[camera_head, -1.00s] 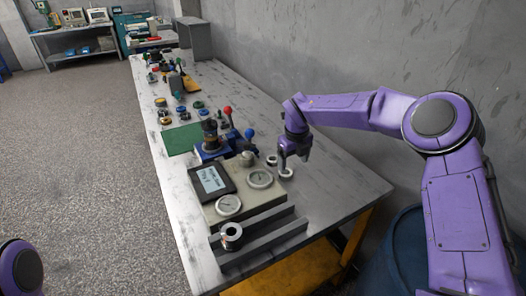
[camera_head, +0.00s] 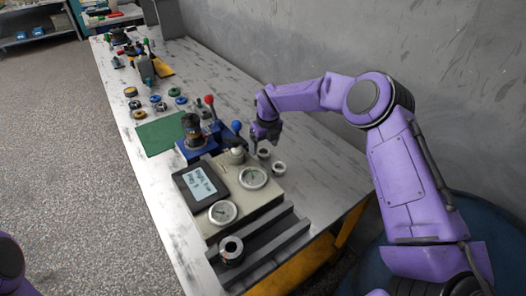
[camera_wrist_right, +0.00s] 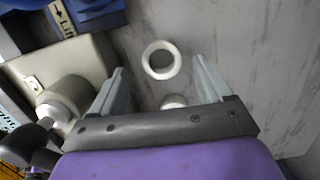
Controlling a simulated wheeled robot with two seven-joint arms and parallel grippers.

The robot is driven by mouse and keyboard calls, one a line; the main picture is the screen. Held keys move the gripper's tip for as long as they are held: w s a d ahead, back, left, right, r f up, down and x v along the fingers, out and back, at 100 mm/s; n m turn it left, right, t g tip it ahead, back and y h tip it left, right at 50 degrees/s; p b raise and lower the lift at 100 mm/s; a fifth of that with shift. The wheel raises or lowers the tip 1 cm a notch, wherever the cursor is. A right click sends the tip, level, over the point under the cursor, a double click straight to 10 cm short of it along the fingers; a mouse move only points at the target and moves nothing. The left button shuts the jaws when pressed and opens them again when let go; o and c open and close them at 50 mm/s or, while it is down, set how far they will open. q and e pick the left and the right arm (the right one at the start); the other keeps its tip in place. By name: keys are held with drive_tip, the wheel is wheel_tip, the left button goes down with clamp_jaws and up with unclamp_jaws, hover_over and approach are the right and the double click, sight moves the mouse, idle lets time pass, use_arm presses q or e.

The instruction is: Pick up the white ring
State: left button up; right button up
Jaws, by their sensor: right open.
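Two small white rings lie on the grey table (camera_head: 325,180) beside the gauge unit. One white ring (camera_head: 263,154) is close to my right gripper (camera_head: 262,146), and the other (camera_head: 279,168) is nearer the front. In the right wrist view, one ring (camera_wrist_right: 148,54) shows whole, flat on the table, between the spread fingertips (camera_wrist_right: 158,63). The second ring (camera_wrist_right: 173,101) is partly hidden behind the gripper body. My right gripper is open and empty; its height above the table is hard to judge. My left gripper is out of view.
The beige gauge unit (camera_head: 236,202) with a dark display (camera_head: 199,184) stands left of the rings. A blue device with red and blue knobs (camera_head: 208,138) is behind it. Dark rails (camera_head: 265,240) lie in front. The table right of the rings is bare up to the wall.

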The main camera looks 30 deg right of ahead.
sight(264, 149)
drive_tip(key=shift+w+d+f, duration=0.1)
drive_tip(key=shift+w+f, duration=0.05)
drive_tip(key=shift+f, duration=0.6)
drive_tip(key=shift+w+f, duration=0.1)
drive_tip(key=shift+f, duration=0.65)
drive_tip(key=c, duration=1.1)
drive_tip(key=shift+r, duration=0.1)
